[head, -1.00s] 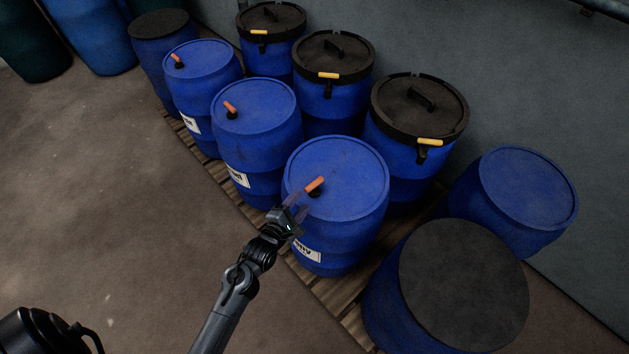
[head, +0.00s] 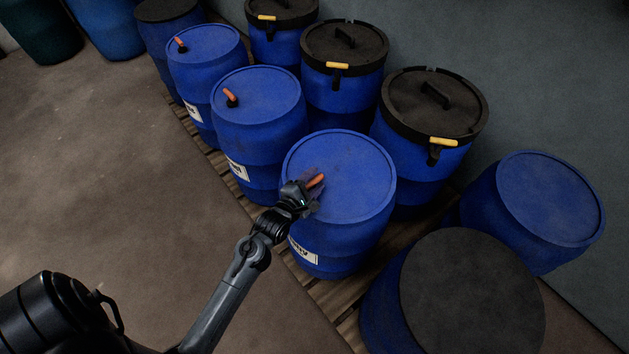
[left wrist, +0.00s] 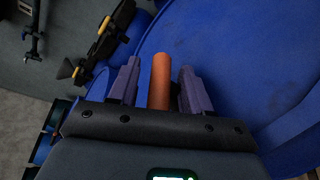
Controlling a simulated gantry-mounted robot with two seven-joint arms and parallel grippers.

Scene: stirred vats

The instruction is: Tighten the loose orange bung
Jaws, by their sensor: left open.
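The orange bung handle (head: 316,181) stands up from the top of the nearest blue barrel (head: 348,170), near its left rim. In the left wrist view the orange bung (left wrist: 160,80) lies between the two purple fingers. My left gripper (head: 312,190) is open around it, with a visible gap on each side in the left wrist view (left wrist: 158,88). The bung's base is hidden behind the gripper. Two other blue barrels have orange bungs (head: 231,98) (head: 181,45) leaning from their lids. My right gripper is not in view.
Black-lidded barrels with yellow clasps (head: 430,105) stand behind, along the grey wall. The pallet's edge (head: 330,295) runs along the front. The floor at left is clear.

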